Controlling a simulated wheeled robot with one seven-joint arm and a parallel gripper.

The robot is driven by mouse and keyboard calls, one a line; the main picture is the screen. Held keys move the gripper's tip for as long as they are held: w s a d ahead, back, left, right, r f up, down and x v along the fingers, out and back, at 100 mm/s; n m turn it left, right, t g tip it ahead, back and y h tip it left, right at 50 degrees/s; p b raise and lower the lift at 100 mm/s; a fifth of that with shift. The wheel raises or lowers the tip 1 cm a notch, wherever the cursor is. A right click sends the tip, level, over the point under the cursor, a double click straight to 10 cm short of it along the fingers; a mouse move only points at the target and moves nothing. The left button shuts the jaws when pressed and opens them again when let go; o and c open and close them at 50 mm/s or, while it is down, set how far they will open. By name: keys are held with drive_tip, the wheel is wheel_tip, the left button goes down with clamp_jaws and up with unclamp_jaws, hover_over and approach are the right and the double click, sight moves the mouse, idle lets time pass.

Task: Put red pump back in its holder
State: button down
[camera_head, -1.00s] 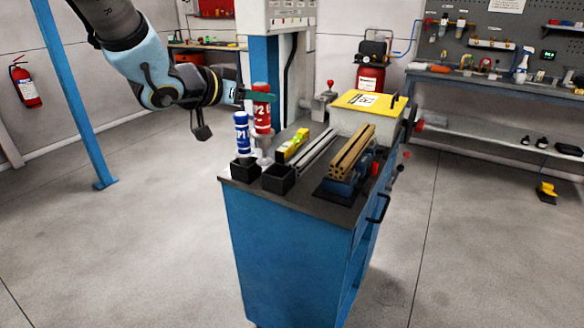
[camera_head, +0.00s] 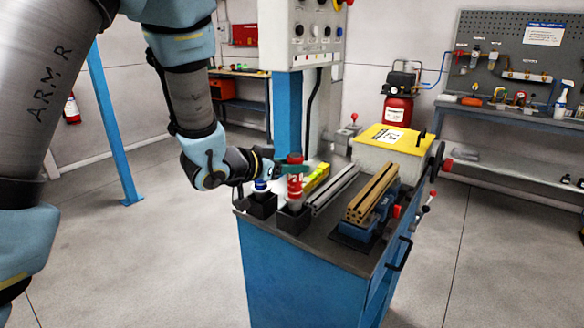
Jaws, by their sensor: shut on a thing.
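The red pump (camera_head: 294,185) stands upright at the right black holder (camera_head: 292,221) on the bench top. Its pale lower end is at the holder's mouth; I cannot tell whether it rests on the bottom. My gripper (camera_head: 287,169) comes in from the left and is shut on the red pump's upper body. The blue pump (camera_head: 261,186) is in the left black holder (camera_head: 261,206), just left of the red pump.
A yellow level (camera_head: 316,178), a grey rail (camera_head: 334,188) and a brown profile on a blue vise (camera_head: 362,229) lie right of the holders. A box with a yellow lid (camera_head: 388,137) stands behind. A blue post (camera_head: 288,117) rises behind the gripper.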

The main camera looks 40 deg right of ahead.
drive_tip(key=shift+f, duration=0.4)
drive_tip(key=shift+a+f+b, duration=0.1)
drive_tip(key=shift+f+b, duration=0.55)
drive_tip(key=shift+c, duration=2.1)
unclamp_jaws()
